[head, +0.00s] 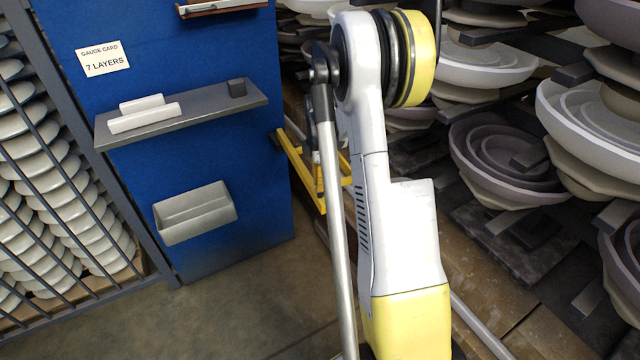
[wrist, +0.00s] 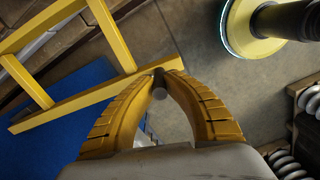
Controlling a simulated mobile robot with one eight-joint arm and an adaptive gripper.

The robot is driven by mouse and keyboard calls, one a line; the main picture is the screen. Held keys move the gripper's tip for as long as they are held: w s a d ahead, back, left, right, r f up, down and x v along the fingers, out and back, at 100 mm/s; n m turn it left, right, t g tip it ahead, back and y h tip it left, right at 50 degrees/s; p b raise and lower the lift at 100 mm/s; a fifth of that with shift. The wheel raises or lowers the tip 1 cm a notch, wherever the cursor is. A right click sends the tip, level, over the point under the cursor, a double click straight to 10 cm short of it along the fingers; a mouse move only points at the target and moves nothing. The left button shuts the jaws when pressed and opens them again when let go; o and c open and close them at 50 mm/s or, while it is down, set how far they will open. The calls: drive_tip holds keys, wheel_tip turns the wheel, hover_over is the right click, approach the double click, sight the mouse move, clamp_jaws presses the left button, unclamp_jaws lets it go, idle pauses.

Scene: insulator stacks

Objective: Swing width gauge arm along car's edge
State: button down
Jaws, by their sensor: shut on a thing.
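The yellow frame of the width gauge arm (head: 301,172) shows beside the blue panel in the head view, partly hidden behind my arm. In the wrist view its yellow bars (wrist: 75,106) cross the upper left, and one bar ends at my fingertips. My gripper (wrist: 159,80) has its two yellow fingers closed on a small dark grip with a round grey end (wrist: 159,93) at that bar's end. My gripper is hidden in the head view. The car (head: 490,262) has a brownish deck edge at the right, beside my arm.
Stacks of white and grey insulators (head: 505,150) crowd the car at the right. A blue panel (head: 225,150) at the left bears a grey shelf (head: 205,112), a bin (head: 196,213) and a "7 LAYERS" card (head: 103,58). Bare floor (head: 235,300) lies below the panel.

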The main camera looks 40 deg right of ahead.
drive_tip(key=d, duration=0.2)
drive_tip(key=s+d, duration=0.1)
drive_tip(key=d, duration=0.2)
drive_tip(key=shift+s, duration=0.2)
drive_tip(key=c, duration=1.8)
unclamp_jaws()
drive_tip(key=shift+c, duration=0.2)
drive_tip(key=o, duration=0.4)
drive_tip(key=shift+d, duration=0.2)
drive_tip(key=shift+o, duration=0.2)
drive_tip(key=shift+a, duration=0.1)
wheel_tip(320, 180, up, 12)
drive_tip(key=shift+a, duration=0.1)
